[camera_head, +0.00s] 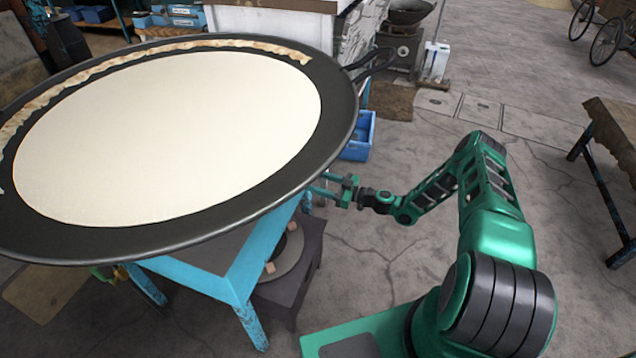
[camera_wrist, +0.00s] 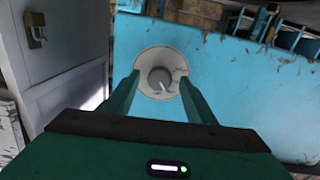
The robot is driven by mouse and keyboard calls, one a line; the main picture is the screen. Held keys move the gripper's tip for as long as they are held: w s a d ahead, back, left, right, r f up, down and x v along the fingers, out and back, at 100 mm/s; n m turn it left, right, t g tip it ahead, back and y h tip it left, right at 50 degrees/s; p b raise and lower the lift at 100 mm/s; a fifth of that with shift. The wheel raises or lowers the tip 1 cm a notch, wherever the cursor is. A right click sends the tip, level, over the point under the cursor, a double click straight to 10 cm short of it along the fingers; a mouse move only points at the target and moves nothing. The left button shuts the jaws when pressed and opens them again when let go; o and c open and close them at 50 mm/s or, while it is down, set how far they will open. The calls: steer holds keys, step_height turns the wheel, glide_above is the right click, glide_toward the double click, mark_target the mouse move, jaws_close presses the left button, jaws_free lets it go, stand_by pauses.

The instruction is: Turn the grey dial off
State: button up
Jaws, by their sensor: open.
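The grey dial (camera_wrist: 160,79) sits on a round white plate (camera_wrist: 146,62) on a blue panel in the wrist view. A small mark shows near the dial's lower right edge. My gripper (camera_wrist: 160,88) is open, with its two green fingers on either side of the dial in that view. I cannot tell whether the fingers touch the dial. In the head view my gripper (camera_head: 325,186) is beside the blue stand (camera_head: 238,277), under the right rim of the large pan. The dial is hidden from the head view.
A wide black pan (camera_head: 215,222) holding white liquid overhangs the blue stand. A dark burner block (camera_head: 300,270) stands below. A blue crate (camera_head: 358,138) is on the floor behind my gripper. A wooden table (camera_head: 612,140) stands at the right, with clear floor between.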

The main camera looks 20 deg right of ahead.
steer(key=c, duration=1)
steer(key=shift+d, duration=0.1)
steer(key=shift+c, duration=0.2)
steer(key=shift+m, duration=0.3)
steer(key=m, duration=0.7)
steer(key=shift+w+r+g, duration=0.1)
steer(key=shift+r+g, duration=0.1)
steer(key=shift+g, duration=0.1)
